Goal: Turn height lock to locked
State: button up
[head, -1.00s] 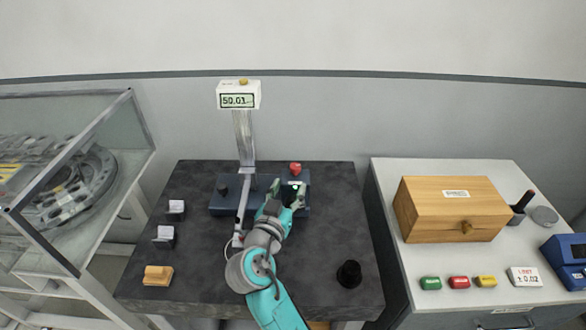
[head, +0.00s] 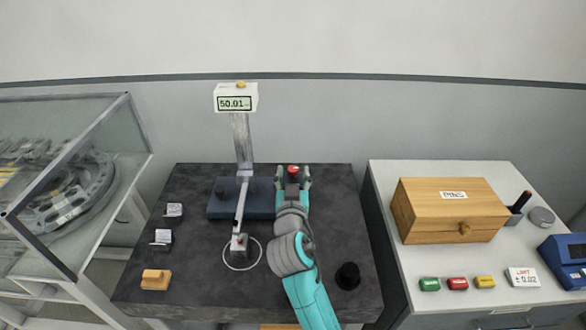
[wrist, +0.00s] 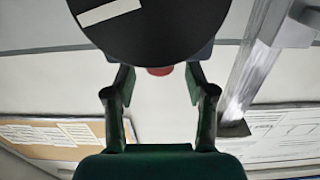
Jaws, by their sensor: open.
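A gauge stand with a metal column (head: 242,140) rises from a dark blue base (head: 230,212) on the dark table. No part carries a readable lock label, so I cannot tell which is the height lock. A red-topped knob (head: 292,169) shows at the base's right end, and red also shows in the wrist view (wrist: 160,71). A black disc with a white bar (wrist: 145,28) fills the top of the wrist view. My gripper (head: 292,177) is open, with its fingers either side of the red-topped knob; contact cannot be told. Its fingertips are partly hidden in the wrist view.
A display (head: 236,103) reading 50.01 tops the column. A small block (head: 239,243) stands at a white ring left of my arm. A black knob-like piece (head: 348,276) stands right of it. A wooden box (head: 450,223) is on the right bench.

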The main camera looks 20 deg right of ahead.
jog(key=shift+x, duration=1.25)
grip_shut()
jog(key=shift+a+f+h, duration=0.1)
jog(key=shift+h, duration=0.2)
jog(key=shift+m+g+h, duration=0.4)
jog(key=shift+m+h, duration=0.3)
jog(key=shift+m+g+h, duration=0.6)
jog(key=shift+m+h, duration=0.2)
jog(key=shift+h, duration=0.3)
